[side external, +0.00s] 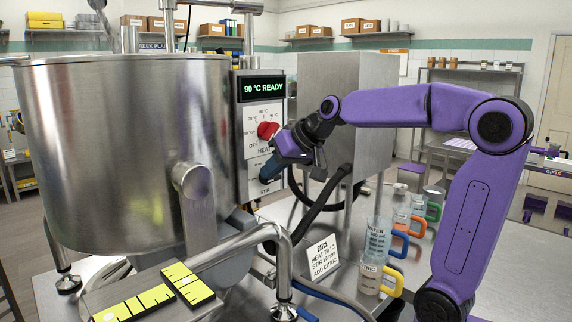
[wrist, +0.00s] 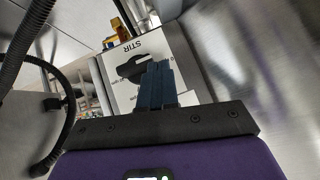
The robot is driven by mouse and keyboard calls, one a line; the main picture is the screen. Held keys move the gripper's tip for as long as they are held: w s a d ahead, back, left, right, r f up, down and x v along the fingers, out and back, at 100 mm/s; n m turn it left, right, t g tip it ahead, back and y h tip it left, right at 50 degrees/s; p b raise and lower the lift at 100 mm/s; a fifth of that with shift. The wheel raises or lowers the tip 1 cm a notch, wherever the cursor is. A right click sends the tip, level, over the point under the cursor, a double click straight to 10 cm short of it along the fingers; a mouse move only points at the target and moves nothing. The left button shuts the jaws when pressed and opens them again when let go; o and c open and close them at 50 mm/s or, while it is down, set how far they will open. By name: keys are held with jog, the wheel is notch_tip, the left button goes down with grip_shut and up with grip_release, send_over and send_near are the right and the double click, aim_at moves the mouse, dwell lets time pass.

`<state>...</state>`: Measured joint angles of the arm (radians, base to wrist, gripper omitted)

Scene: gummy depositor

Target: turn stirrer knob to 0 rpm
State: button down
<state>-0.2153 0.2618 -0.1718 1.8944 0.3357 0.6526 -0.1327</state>
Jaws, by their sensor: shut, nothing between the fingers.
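The stirrer knob (wrist: 130,70) is black and sits on the white STIR plate (wrist: 121,97) in the wrist view. My fingers partly cover the knob and the marks around it, so I cannot tell its setting. My gripper (wrist: 157,75) is shut and empty, with its blue-grey fingertips in front of the plate, beside or touching the knob; I cannot tell which.
The red heat knob (side external: 267,131) is just above my gripper, under a display (side external: 262,87) reading 90 °C READY. A large steel kettle (side external: 125,150) stands left. Black hoses (side external: 325,195) run close below. Jugs (side external: 376,240) and a recipe card (side external: 320,256) stand on the steel table.

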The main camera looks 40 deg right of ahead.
jog(key=shift+d, duration=0.1)
jog(key=s+r, duration=0.7)
jog(key=r, duration=0.3)
jog(key=shift+r, duration=0.4)
jog(key=s+a+f+n+g+y, duration=0.1)
jog(key=s+a+f+n+g, duration=0.25)
jog(key=f, duration=0.45)
jog(key=s+a+f+n+g, duration=0.25)
jog(key=s+f, duration=0.25)
jog(key=f, duration=0.3)
jog(key=s+d+f+n+g+h, duration=0.1)
jog(key=s+d+f+n, duration=0.1)
jog(key=s+f+n, duration=0.2)
jog(key=s+d+f+n+g+h, duration=0.1)
jog(key=s+d+f+n+g, duration=0.1)
jog(key=s+f, duration=0.7)
jog(key=s+d+n, duration=0.1)
jog(key=s, duration=0.6)
jog(key=shift+d+f+n+h, duration=0.25)
jog(key=shift+f+n+h, duration=0.15)
